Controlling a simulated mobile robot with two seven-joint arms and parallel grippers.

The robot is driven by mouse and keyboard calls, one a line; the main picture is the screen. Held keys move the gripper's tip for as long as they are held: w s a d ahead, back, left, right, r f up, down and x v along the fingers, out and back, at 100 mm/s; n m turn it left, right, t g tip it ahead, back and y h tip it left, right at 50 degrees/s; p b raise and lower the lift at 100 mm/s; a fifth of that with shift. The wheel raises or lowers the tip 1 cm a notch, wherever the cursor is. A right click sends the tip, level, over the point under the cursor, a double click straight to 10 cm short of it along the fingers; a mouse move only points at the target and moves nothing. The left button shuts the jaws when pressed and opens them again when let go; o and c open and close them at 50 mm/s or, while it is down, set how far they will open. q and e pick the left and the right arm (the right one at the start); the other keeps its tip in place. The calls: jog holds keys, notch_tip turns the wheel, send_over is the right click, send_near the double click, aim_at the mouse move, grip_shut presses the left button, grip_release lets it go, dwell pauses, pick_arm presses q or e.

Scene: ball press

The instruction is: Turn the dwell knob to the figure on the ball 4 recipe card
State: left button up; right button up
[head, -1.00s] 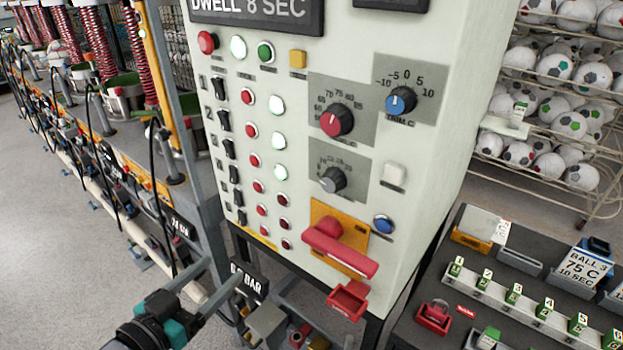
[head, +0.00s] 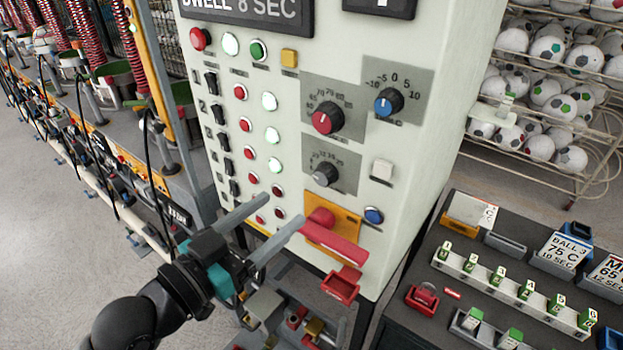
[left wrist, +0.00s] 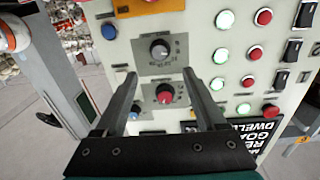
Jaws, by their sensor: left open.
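The press panel (head: 430,130) carries a grey-capped knob (head: 325,174) on a grey plate with a small number scale, probably the dwell knob; its label is not legible. It also shows in the left wrist view (left wrist: 160,50), where the panel appears upside down. The display (head: 250,8) above reads DWELL 8 SEC. My left gripper (head: 285,209) is open and empty, below and left of the grey knob, in front of the panel. In the left wrist view the open fingers (left wrist: 159,73) point toward the panel. I see no card legibly marked ball 4. My right gripper is not in view.
A red-capped knob (head: 328,118) and a blue-capped knob (head: 388,102) sit above the grey one. A red handle (head: 335,243) sticks out below it. A BALL 3 card (head: 563,253) reads 75 C, 10 SEC. Another card (head: 608,272) is cut off at the right.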

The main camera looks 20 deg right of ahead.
aim_at(320, 178)
pick_arm(q)
jog(key=p+x, duration=0.1)
jog(key=x, duration=0.8)
jog(key=shift+f, duration=0.1)
grip_shut()
dwell(0.4)
